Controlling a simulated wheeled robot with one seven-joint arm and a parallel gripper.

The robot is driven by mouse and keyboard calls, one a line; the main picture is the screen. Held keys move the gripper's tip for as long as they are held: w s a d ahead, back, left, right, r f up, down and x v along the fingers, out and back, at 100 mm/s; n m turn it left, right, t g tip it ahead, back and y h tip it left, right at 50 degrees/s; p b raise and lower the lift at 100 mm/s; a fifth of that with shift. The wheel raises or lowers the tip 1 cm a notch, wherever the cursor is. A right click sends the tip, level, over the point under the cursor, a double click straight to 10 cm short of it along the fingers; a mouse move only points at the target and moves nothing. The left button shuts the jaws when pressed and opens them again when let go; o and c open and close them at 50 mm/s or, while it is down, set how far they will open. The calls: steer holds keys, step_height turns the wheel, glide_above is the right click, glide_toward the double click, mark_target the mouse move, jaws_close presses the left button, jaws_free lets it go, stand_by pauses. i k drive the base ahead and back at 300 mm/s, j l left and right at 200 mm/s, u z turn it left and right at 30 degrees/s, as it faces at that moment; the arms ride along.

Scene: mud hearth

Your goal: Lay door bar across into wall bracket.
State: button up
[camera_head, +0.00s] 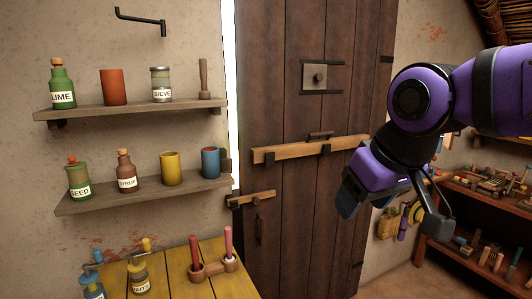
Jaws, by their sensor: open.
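The door bar (290,153) is a light wooden bar lying nearly level across the dark plank door (285,90). It rests in dark brackets (326,150) and has a small dark grip (320,135) on top. Its left end lies on the door, apart from a dark piece (225,163) at the wall's edge beside the blue cup; this looks like the wall bracket, but its shape is partly unclear. My gripper (392,220) is open and seems empty, to the right of and below the bar. My purple wrist is close to the bar's right end in the picture; the depth between them is unclear.
A lower wooden latch (250,199) crosses the door's left edge, beside a bright gap. Two shelves (140,110) of bottles and cups stand on the left wall. A yellow table (225,285) is at the front, with red and pink sticks in a holder. Laden shelving (475,205) stands at right.

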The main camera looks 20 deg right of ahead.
mark_target(308, 147)
steer(key=i+l, duration=0.1)
steer(key=l, duration=0.4)
steer(key=i+l, duration=0.1)
steer(key=l, duration=0.4)
steer(key=i+l, duration=0.1)
steer(key=l, duration=0.4)
steer(key=i+l, duration=0.1)
steer(key=l, duration=0.45)
steer(key=i+l, duration=0.15)
steer(key=l, duration=0.35)
steer(key=i+l, duration=0.1)
steer(key=l, duration=0.4)
steer(key=i+l+u, duration=0.1)
steer(key=l, duration=0.4)
